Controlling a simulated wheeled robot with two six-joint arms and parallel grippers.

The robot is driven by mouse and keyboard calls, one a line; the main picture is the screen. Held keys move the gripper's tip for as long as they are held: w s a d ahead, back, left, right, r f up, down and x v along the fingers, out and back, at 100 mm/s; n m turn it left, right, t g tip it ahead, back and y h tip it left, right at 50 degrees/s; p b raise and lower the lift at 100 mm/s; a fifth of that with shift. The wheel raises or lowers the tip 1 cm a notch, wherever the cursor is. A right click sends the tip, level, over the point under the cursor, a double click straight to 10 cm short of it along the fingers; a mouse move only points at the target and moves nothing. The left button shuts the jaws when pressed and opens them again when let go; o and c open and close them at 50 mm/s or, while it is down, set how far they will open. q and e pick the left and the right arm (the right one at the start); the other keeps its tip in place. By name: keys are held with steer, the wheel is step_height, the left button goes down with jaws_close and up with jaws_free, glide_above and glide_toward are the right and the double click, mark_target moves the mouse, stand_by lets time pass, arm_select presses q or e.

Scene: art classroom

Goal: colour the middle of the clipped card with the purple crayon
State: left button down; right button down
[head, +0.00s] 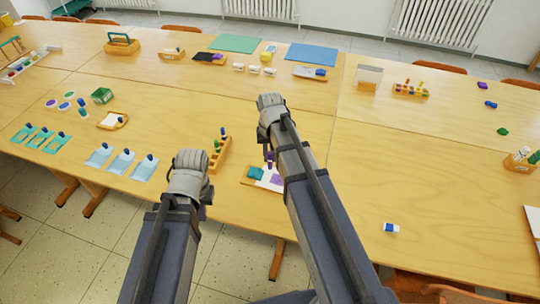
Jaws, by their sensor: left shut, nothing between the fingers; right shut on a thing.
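The white card (267,184) lies on a small wooden board (250,182) near the table's front edge. A teal patch or clip (255,172) is at its left, and purple colouring (276,179) shows on its right part. My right gripper (269,153) is shut on the purple crayon (269,163), which stands roughly upright over the card. I cannot tell whether its tip touches the card. My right arm hides the card's right side. My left gripper (207,196) is shut and empty, left of the board, its fingers mostly hidden.
A wooden crayon rack (219,155) with several crayons stands close left of the card. Blue cards (121,162) and a small tray (112,120) lie further left. A blue-and-white item (391,228) lies at the right. The table between is clear.

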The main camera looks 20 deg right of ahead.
steer(key=shift+r+p, duration=0.3)
steer(key=shift+r, duration=0.4)
step_height(320, 180, up, 3)
steer(key=p, duration=0.3)
